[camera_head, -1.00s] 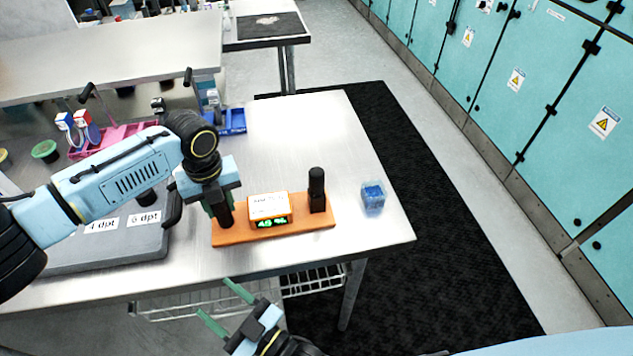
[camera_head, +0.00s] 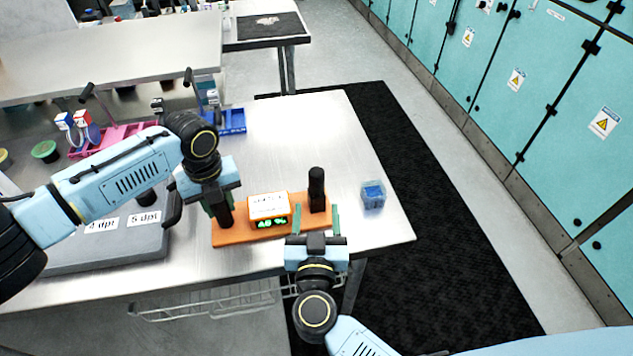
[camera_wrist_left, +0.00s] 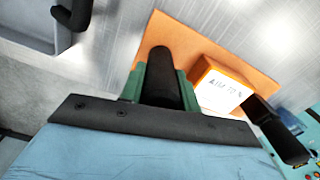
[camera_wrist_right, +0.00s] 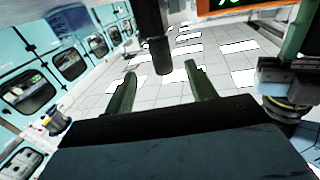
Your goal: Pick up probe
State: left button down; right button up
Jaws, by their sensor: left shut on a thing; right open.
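An orange board (camera_head: 262,234) lies on the metal table with a display box (camera_head: 268,206) in its middle and a black upright handle at each end. It looks like the probe unit; no part is labelled as the probe. My left gripper (camera_head: 218,210) is shut around the left handle (camera_wrist_left: 163,80), with green fingers on both sides of it in the left wrist view. My right gripper (camera_head: 316,218) is open and empty at the board's front edge. Its fingers point towards the right handle (camera_head: 316,188), which shows just beyond the fingertips in the right wrist view (camera_wrist_right: 155,45).
A clear blue box (camera_head: 373,196) stands right of the board near the table's edge. A grey labelled block (camera_head: 115,240) is under my left arm. Pink (camera_head: 115,138) and blue trays (camera_head: 231,122) stand behind. The table (camera_head: 300,130) is clear behind the board.

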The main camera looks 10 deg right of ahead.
aim_at(317, 189)
jog(key=x, duration=0.5)
jog(key=shift+w, duration=0.1)
jog(key=shift+r+x, duration=0.15)
jog(key=shift+x, duration=1.2)
jog(key=shift+r+x, duration=0.2)
jog(key=shift+x, duration=1.2)
jog(key=shift+c, duration=0.3)
jog(key=c, duration=1)
notch_tip(317, 189, up, 10)
jog(key=shift+r, duration=0.1)
